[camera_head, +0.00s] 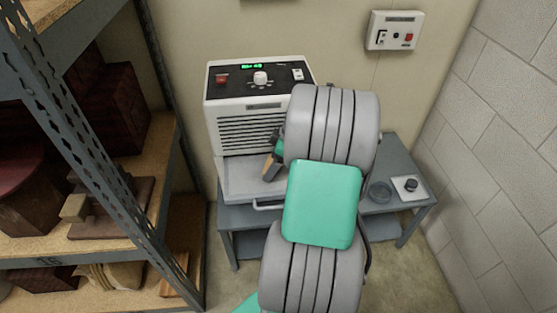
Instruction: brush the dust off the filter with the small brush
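A white unit (240,128) with a louvred front stands on a grey table against the wall. A pale grey flat panel or drawer (238,180) with a front handle sits low at its front. It may hold the filter, but I cannot make out a filter surface or dust. My gripper (271,167) is mostly hidden behind my own arm, over the right part of this panel. A small tan and dark piece shows there; I cannot tell whether it is the brush or a finger. No brush is clearly seen elsewhere.
A metal shelf rack (100,175) with wooden objects stands close at left. A switch box (394,31) is on the wall.

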